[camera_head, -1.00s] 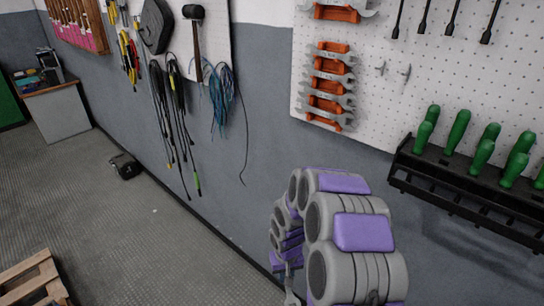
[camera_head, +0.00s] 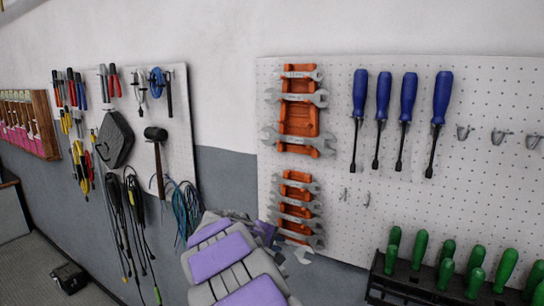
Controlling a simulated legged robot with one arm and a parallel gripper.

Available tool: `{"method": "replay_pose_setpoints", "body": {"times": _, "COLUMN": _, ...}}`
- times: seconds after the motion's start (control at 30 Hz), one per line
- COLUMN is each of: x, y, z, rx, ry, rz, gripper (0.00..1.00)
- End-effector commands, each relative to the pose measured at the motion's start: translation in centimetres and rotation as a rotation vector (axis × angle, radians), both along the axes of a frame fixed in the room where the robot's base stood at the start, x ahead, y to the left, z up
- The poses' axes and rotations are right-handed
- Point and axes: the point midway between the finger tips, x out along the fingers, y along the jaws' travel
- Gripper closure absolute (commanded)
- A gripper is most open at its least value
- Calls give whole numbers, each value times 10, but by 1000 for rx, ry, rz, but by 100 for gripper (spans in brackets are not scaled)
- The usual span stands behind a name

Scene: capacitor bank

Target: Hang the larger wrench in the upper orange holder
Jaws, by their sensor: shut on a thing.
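The upper orange holder (camera_head: 299,118) hangs on the white pegboard. Grey wrenches lie across it near its top and a large one (camera_head: 298,139) near its bottom, with a bare stretch between them. My gripper (camera_head: 268,234), small and partly hidden behind my purple and grey arm, is below and left of that holder, by the lower holder. A grey open wrench end (camera_head: 303,256) shows beside it. This appears to be the wrench in its grip; the rest of it is hidden.
The lower orange holder (camera_head: 297,188) carries several wrenches close to my gripper. Blue screwdrivers (camera_head: 409,98) hang right of the upper holder. A black rack (camera_head: 408,284) of green-handled tools is at lower right. Cables (camera_head: 187,210) hang at left.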

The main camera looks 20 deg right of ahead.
Motion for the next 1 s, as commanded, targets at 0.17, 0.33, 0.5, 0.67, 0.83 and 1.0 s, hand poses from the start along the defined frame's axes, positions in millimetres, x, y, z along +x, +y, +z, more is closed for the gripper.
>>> {"method": "replay_pose_setpoints", "body": {"times": 0.17, "x": 3, "y": -17, "z": 104, "rx": -163, "ry": -105, "rz": 64, "gripper": 100}}
{"method": "replay_pose_setpoints", "body": {"times": 0.33, "x": 2, "y": -24, "z": 195, "rx": -292, "ry": -201, "rz": 111, "gripper": 100}}
{"method": "replay_pose_setpoints", "body": {"times": 0.5, "x": -6, "y": -13, "z": 281, "rx": -402, "ry": -281, "rz": 131, "gripper": 100}}
{"method": "replay_pose_setpoints", "body": {"times": 0.67, "x": -12, "y": 10, "z": 336, "rx": -473, "ry": -325, "rz": 138, "gripper": 100}}
{"method": "replay_pose_setpoints", "body": {"times": 0.83, "x": -16, "y": 27, "z": 365, "rx": -509, "ry": -347, "rz": 137, "gripper": 100}}
{"method": "replay_pose_setpoints", "body": {"times": 1.0, "x": -16, "y": 18, "z": 368, "rx": -512, "ry": -348, "rz": 133, "gripper": 100}}
